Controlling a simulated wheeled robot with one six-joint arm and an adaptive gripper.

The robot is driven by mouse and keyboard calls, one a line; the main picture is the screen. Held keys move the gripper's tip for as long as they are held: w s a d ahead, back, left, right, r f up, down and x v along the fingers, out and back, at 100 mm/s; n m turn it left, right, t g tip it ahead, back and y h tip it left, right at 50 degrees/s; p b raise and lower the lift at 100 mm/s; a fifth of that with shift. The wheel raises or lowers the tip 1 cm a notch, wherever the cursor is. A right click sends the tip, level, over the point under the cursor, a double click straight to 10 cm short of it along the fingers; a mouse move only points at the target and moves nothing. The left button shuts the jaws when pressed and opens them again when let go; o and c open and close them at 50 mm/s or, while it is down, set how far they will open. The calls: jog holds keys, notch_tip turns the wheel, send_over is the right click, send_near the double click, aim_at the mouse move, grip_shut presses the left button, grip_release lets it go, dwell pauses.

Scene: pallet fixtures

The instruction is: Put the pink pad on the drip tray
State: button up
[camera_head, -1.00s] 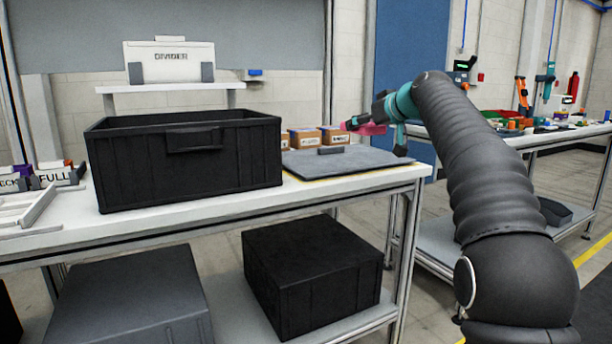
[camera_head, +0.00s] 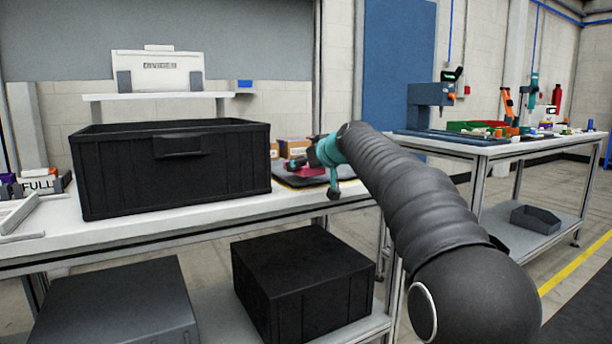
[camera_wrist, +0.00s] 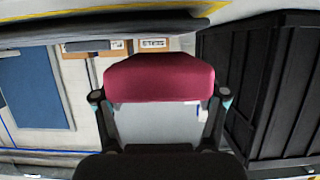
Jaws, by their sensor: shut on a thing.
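The pink pad (camera_head: 310,171) is in my gripper (camera_head: 306,163), low over or at the flat grey slab on the table, which looks like the drip tray (camera_head: 288,182). My arm hides much of the slab in the head view. In the wrist view the pad (camera_wrist: 160,78) spans between the two fingers of my gripper (camera_wrist: 160,98), which are shut on it. That view is upside down, and the edge of the grey slab (camera_wrist: 100,33) runs across its top. I cannot tell whether the pad touches the slab.
A large black crate (camera_head: 175,170) stands just left of the slab and shows at the right in the wrist view (camera_wrist: 285,90). Small cardboard boxes (camera_head: 294,148) stand behind the slab. Black bins (camera_head: 300,285) sit on the lower shelf. A second table (camera_head: 520,148) is at right.

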jog(key=shift+f, duration=1)
jog(key=shift+f, duration=0.1)
jog(key=o, duration=0.8)
jog(key=shift+r, duration=0.2)
jog(key=shift+s+d, duration=0.2)
jog(key=shift+s, duration=0.1)
jog(key=b+v, duration=0.1)
jog(key=v, duration=1)
jog(key=shift+d+b, duration=0.1)
jog(key=shift+b, duration=0.3)
